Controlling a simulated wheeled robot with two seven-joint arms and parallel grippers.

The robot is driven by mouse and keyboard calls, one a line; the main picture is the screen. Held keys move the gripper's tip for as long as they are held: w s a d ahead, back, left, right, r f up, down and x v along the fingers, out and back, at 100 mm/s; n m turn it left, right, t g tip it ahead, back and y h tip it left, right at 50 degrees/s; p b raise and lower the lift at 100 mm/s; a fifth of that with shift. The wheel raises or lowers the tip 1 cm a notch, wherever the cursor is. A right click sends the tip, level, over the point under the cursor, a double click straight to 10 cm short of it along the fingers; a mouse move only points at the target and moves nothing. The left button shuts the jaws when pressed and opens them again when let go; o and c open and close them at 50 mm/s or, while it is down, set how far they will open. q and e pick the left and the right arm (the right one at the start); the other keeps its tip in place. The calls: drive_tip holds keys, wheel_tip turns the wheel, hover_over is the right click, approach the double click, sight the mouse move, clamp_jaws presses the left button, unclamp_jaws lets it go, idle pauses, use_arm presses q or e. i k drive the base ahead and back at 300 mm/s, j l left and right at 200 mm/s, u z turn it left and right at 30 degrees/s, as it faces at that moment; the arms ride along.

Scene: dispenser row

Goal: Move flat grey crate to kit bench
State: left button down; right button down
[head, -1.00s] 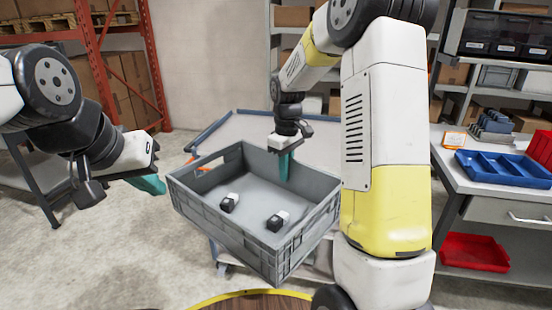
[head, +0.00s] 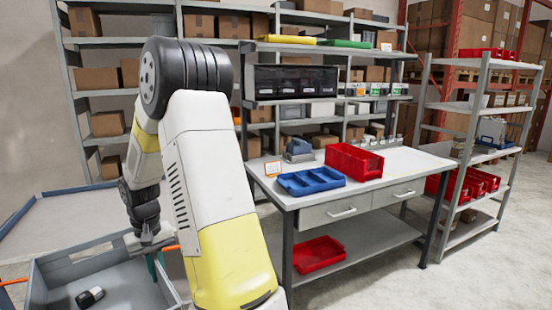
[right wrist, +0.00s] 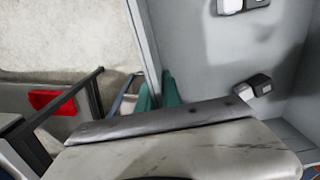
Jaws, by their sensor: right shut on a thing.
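The flat grey crate (head: 60,268) is at the lower left of the head view, cut off by the picture's bottom edge. A small black-and-white item (head: 90,297) lies in it. My right gripper (head: 155,262) is shut on the crate's wall, one green finger showing inside. In the right wrist view, the fingers (right wrist: 157,96) are on either side of the wall of the crate (right wrist: 205,60), and two black-and-white items lie inside. The kit bench (head: 410,163) stands to the right, beyond my right arm. My left gripper is out of view.
A blue-edged cart (head: 60,222) is behind the crate.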

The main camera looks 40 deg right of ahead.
sight(401, 162)
drive_tip(key=l+z, duration=1.15)
drive_tip(key=i+l+z, duration=0.1)
drive_tip(key=l, duration=0.3)
drive_tip(key=i+l+z, duration=0.15)
drive_tip(key=l, duration=0.3)
drive_tip(key=i+l+z, duration=0.1)
drive_tip(key=i+l, duration=0.15)
drive_tip(key=l, duration=0.15)
drive_tip(key=i+l+z, duration=0.1)
drive_tip(key=l, duration=0.25)
drive_tip(key=i+l, duration=0.2)
drive_tip(key=l, duration=0.2)
drive_tip(key=i+l, duration=0.2)
drive_tip(key=l, duration=0.2)
drive_tip(key=i+l, duration=0.2)
drive_tip(key=l, duration=0.15)
drive_tip(key=i+l, duration=0.2)
drive_tip(key=l, duration=0.2)
drive_tip(key=z, duration=0.05)
